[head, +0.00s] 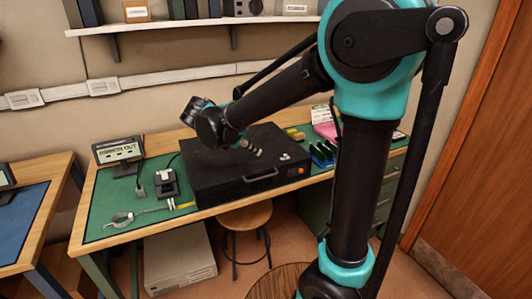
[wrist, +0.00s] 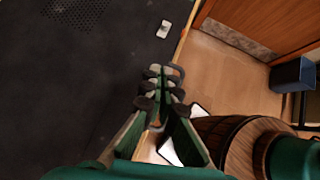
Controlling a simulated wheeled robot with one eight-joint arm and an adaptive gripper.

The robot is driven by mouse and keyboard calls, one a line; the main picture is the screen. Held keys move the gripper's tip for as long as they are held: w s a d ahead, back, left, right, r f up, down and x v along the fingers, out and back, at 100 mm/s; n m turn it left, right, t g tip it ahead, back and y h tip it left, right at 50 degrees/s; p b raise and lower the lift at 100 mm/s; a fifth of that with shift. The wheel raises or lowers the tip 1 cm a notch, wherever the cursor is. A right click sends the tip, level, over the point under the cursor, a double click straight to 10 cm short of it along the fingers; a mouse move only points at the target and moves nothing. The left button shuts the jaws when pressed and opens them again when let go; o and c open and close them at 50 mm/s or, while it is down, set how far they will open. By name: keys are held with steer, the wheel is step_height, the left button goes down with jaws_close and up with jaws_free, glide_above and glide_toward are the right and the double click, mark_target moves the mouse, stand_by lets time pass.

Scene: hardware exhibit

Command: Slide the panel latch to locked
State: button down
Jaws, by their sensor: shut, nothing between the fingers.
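A black case (head: 235,178) with a front handle lies on the green-topped bench. A small pale piece (head: 284,157), which may be the panel latch, sits on its top toward the right. In the wrist view a pale piece (wrist: 164,28) lies near the edge of the dark case top (wrist: 90,75). I cannot tell whether it is at its locked end. My gripper (head: 255,150) is above the case top, left of the pale piece. In the wrist view its fingers (wrist: 160,85) are together and empty, apart from the pale piece.
A red button (head: 300,171) is on the case's front right. A wooden stool (head: 245,217) stands in front. A shelf (head: 190,25) hangs above.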

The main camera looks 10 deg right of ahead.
mark_target(286, 155)
steer(key=x, duration=0.9)
steer(key=shift+w+d+f, duration=0.15)
steer(key=shift+d+f, duration=0.05)
steer(key=shift+w+d+r, duration=0.1)
steer(key=shift+w+d, duration=0.15)
steer(key=shift+d, duration=0.25)
steer(key=shift+w+d+r, duration=0.1)
steer(key=shift+w+d, duration=0.2)
steer(key=shift+d, duration=0.2)
steer(key=shift+w+d, duration=0.4)
steer(key=shift+d, duration=0.2)
steer(key=shift+w+d, duration=0.15)
steer(key=shift+d, duration=0.45)
steer(key=shift+w+d, duration=0.2)
steer(key=shift+d, duration=0.4)
